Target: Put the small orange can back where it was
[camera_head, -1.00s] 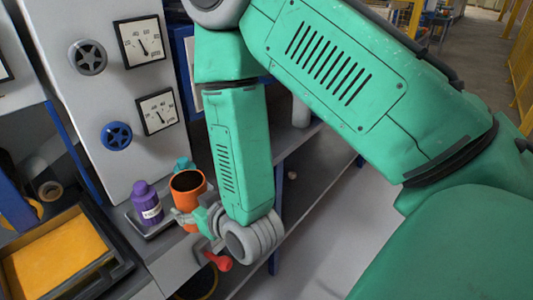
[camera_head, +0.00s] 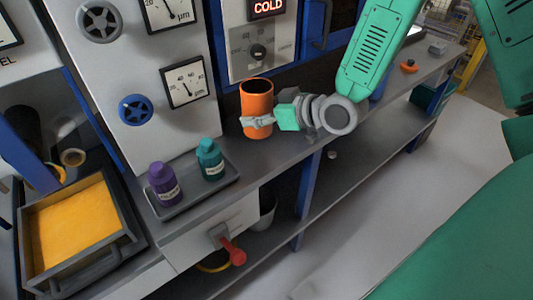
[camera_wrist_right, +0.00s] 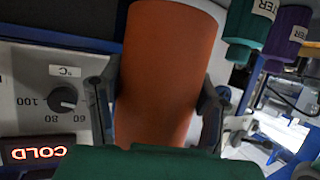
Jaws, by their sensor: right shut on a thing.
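The small orange can (camera_head: 257,106) is open at the top and upright in the head view, at the bench in front of the panel with the COLD display. My right gripper (camera_head: 257,121) is shut on it, with fingers on both sides. In the right wrist view the orange can (camera_wrist_right: 165,75) fills the middle between the two fingers of my right gripper (camera_wrist_right: 158,108). I cannot tell whether its base touches the bench. My left gripper is not in view.
A grey tray (camera_head: 196,205) holds a purple bottle (camera_head: 164,186) and a teal bottle (camera_head: 210,160), left of the can. A yellow-filled bin (camera_head: 78,238) stands at the far left. A red lever (camera_head: 233,252) juts from the bench front.

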